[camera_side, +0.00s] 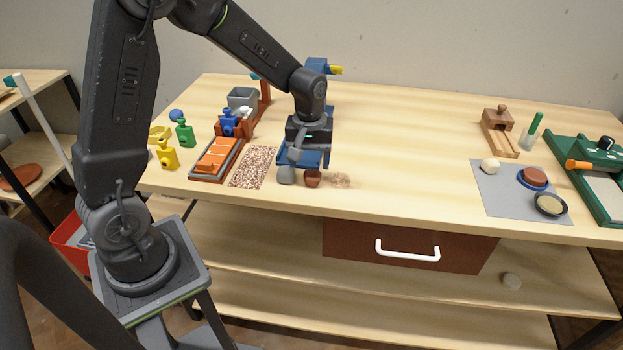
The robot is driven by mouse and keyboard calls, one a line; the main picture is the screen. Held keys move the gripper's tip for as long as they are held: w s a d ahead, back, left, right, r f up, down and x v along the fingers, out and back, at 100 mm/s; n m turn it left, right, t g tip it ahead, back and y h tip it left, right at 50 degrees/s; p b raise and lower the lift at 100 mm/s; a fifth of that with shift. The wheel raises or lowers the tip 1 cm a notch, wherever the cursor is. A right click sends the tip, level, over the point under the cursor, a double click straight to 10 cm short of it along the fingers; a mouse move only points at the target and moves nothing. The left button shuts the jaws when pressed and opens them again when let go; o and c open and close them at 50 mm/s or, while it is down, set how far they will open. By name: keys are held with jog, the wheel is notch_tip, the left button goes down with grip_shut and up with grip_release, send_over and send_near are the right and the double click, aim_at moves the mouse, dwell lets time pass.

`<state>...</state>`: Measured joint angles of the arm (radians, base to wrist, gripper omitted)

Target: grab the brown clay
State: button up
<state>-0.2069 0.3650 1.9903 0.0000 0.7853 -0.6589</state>
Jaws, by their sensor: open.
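A small round brown lump (312,179), which looks like the brown clay, sits on the table near its front edge. A grey lump (286,175) lies just left of it. My gripper (306,158) is open and points down above and just behind these lumps. Its fingers are partly lost against a blue device, so I cannot tell how far they are from the brown lump. No object shows between the fingers. A flat reddish-brown disc (534,175) lies in a blue dish on the right.
A blue device (318,66) stands behind my gripper. A speckled patch (253,167) and an orange-filled tray (217,157) are to the left. A grey mat (510,204) and green device (590,165) are at right. The table between is mostly clear.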

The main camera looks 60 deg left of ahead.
aim_at(312, 176)
jog(key=f, duration=0.5)
jog(key=shift+w+d, duration=0.1)
jog(key=shift+w, duration=0.1)
jog(key=c, duration=1)
jog(key=shift+c, duration=0.2)
